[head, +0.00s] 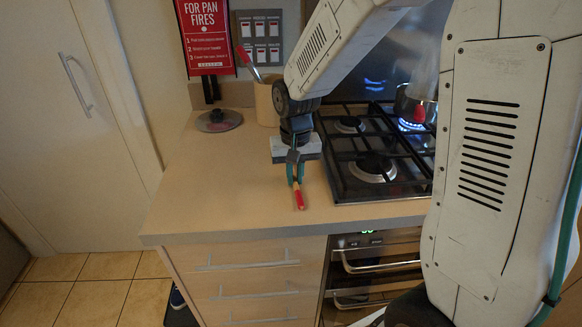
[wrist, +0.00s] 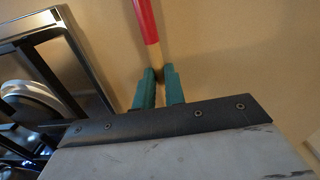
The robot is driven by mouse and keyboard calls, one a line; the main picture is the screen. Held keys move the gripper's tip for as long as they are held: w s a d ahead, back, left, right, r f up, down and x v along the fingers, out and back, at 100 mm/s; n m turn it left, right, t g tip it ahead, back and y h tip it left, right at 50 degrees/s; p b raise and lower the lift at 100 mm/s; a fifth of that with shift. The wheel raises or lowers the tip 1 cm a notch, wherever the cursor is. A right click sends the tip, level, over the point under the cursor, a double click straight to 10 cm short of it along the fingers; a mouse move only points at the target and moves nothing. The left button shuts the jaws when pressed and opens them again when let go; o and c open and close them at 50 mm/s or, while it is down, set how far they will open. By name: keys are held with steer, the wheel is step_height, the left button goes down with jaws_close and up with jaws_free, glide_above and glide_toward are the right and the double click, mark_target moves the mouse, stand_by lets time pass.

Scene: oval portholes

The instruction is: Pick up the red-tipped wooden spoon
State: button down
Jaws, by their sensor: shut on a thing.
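The red-tipped wooden spoon (head: 299,198) shows at the front of the counter in the head view, its red end toward the front edge. In the wrist view its red end and a short pale wood stretch (wrist: 153,52) point away from my gripper. My gripper (head: 295,178) is shut on the spoon's wooden part, with its teal fingers on both sides; the fingers also show in the wrist view (wrist: 159,84). The rest of the spoon is hidden behind my gripper. I cannot tell whether the spoon touches the counter.
A black gas hob (head: 337,172) lies just right of my gripper. A pot (head: 404,104) stands over a lit blue flame at its back right. A beige crock (head: 266,103) and a lid (head: 219,121) are at the back. The counter's left part (head: 205,185) is clear.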

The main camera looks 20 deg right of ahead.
step_height(320, 180, up, 10)
stand_by(0.5)
steer(key=shift+a, duration=0.1)
